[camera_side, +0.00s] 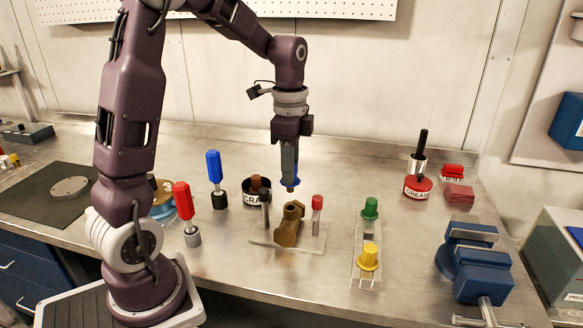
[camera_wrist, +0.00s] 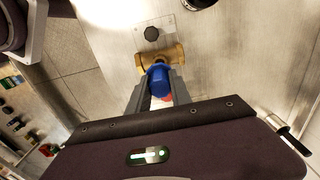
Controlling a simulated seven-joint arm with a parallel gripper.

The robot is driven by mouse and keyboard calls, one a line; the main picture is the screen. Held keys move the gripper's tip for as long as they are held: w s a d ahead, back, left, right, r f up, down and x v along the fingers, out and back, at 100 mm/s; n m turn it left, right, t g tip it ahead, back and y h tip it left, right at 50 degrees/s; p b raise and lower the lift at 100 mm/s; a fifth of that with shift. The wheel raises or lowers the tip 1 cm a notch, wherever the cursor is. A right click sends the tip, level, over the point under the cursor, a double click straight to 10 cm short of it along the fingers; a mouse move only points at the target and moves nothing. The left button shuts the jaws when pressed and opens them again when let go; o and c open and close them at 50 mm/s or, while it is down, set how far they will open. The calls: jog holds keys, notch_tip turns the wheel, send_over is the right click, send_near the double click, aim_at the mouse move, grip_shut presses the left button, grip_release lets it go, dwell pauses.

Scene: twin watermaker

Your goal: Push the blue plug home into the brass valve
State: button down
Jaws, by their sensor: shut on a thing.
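My gripper (camera_side: 289,178) points straight down and is shut on the blue plug (camera_side: 290,183), whose lower tip is brass-coloured. The plug hangs upright in the air above the brass valve (camera_side: 288,226), apart from it in the side view. The valve sits on a clear plate (camera_side: 262,238) on the bench. In the wrist view the plug (camera_wrist: 158,80) is between the two fingers (camera_wrist: 160,92) and covers part of the valve (camera_wrist: 172,57). The valve's opening is hard to make out behind the plug.
A dark-topped post (camera_side: 265,205) and a red-topped post (camera_side: 317,213) flank the valve. Green (camera_side: 370,208) and yellow (camera_side: 369,257) plugs stand in a clear rack to the right. Red (camera_side: 184,201) and blue (camera_side: 214,167) screwdrivers stand left. A grease pot (camera_side: 418,188) and blue vise (camera_side: 474,262) are farther right.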

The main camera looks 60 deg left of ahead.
aim_at(290, 191)
jog(key=shift+f, duration=1.65)
jog(key=shift+f, duration=1.8)
jog(key=c, duration=1.1)
grip_release()
notch_tip(290, 191, up, 7)
jog(key=shift+f, duration=0.15)
jog(key=shift+r, duration=0.2)
jog(key=shift+d+r, duration=0.1)
